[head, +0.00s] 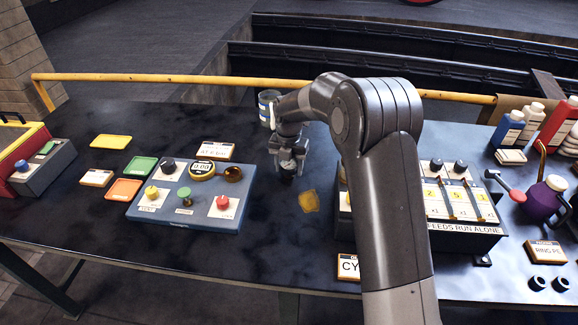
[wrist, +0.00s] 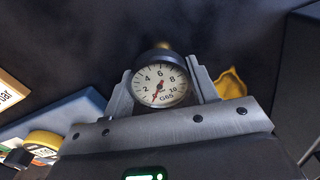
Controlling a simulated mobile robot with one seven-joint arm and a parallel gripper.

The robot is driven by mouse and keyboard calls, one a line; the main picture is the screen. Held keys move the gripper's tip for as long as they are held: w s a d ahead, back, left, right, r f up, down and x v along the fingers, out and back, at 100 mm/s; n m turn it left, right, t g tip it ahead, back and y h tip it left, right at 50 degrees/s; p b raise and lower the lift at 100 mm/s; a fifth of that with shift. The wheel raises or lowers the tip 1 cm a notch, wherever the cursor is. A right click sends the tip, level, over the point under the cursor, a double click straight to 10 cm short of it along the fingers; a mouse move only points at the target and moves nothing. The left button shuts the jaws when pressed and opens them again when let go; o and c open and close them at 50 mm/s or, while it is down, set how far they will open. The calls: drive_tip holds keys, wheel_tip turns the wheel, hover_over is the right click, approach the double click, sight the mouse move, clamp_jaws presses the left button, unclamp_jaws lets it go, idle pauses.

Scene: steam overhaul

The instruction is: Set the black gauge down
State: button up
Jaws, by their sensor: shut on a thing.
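The black gauge (wrist: 159,84) is between the two fingers of my gripper (wrist: 163,92) in the wrist view. It has a black rim, a white dial numbered up to 10 and a red needle, with a brass part behind it. In the head view my gripper (head: 288,165) is low over the dark table (head: 90,220), between the blue-grey control box and the yellow cloth. The gauge is a small dark shape (head: 287,170) under it there. Whether the gauge touches the table I cannot tell.
A blue-grey control box (head: 165,205) stands left of my gripper. A yellow cloth (head: 309,201) lies close on the right, before a box with levers (head: 465,205). A tin (head: 268,105) and a label card (head: 215,150) are behind. Bare table lies in front.

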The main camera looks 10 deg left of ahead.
sight(289, 164)
drive_tip(key=o, duration=1.1)
drive_tip(key=shift+f, duration=0.15)
drive_tip(key=shift+c, duration=0.2)
wheel_tip(289, 164, up, 12)
drive_tip(key=shift+r, duration=0.25)
drive_tip(key=s+d+r+m+t, duration=0.3)
drive_tip(key=s+d+r+m, duration=1)
drive_tip(key=s+d+m, duration=0.3)
drive_tip(key=s+d+f+m+t, duration=0.1)
drive_tip(key=s+d+m, duration=0.3)
drive_tip(key=s+m, duration=0.5)
drive_tip(key=s+d+f+m+t, duration=0.1)
drive_tip(key=s+d+m, duration=0.3)
drive_tip(key=s+m, duration=0.5)
drive_tip(key=shift+s+f+t, duration=0.3)
drive_tip(key=shift+s+f, duration=0.5)
drive_tip(key=shift+s, duration=0.15)
